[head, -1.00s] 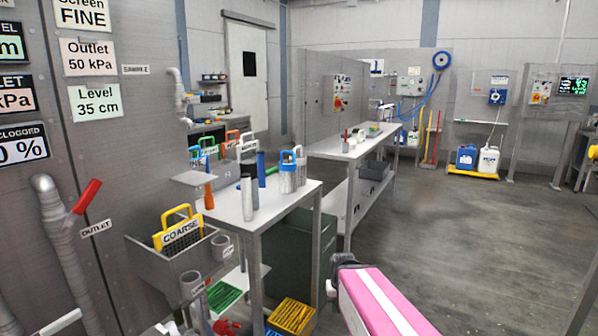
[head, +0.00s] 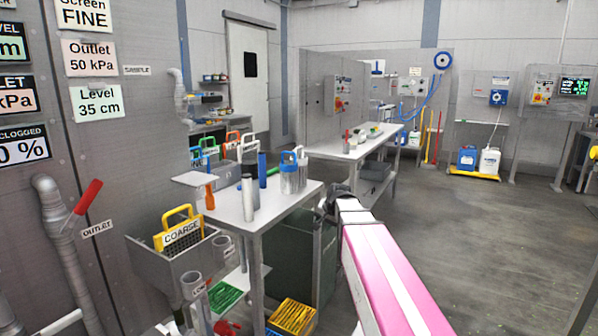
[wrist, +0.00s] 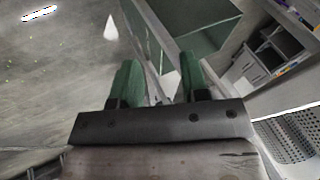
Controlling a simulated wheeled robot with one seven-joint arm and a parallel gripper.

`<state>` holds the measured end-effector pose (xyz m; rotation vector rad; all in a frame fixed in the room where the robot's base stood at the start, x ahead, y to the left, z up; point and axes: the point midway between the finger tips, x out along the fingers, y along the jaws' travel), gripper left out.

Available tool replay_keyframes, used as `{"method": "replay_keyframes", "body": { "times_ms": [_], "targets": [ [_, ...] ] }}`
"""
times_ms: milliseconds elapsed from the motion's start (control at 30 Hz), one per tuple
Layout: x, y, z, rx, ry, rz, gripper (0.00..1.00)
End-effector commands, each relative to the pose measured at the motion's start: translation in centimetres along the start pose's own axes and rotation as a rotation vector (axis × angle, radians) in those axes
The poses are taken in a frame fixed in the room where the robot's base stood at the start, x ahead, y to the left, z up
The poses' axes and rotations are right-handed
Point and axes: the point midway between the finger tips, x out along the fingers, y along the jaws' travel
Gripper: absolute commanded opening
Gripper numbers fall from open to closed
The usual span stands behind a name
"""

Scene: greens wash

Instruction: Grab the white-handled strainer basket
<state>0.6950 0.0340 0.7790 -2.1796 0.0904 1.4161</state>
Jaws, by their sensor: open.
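A white-handled basket (head: 249,148) stands at the back of the near steel table, in a row with blue-, green- and orange-handled ones. A second white handle (head: 301,154) tops a metal cylinder at the table's right side, beside a blue-handled perforated cylinder (head: 288,177). I cannot tell which is the task's basket. My gripper (wrist: 158,78) shows two green fingers apart with nothing between them in the wrist view. In the head view my pink arm ends just right of the table; the fingertips are hidden there. A perforated metal surface (wrist: 298,134) lies right of the gripper.
The near table (head: 270,215) also bears grey and blue upright cylinders. A yellow-handled COARSE basket (head: 181,228) sits in a steel holder at left. A green bin (head: 300,255) stands below. Another table (head: 345,153) is behind. The floor at right is clear.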

Motion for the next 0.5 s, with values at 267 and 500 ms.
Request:
{"method": "replay_keyframes", "body": {
  "times_ms": [267,500],
  "targets": [
    [-7.6,-8.5,-9.4,0.174,0.12,-0.19,0.41],
    [-15.6,-15.0,-15.7,0.31,0.189,-0.359,0.41]
  ]
}}
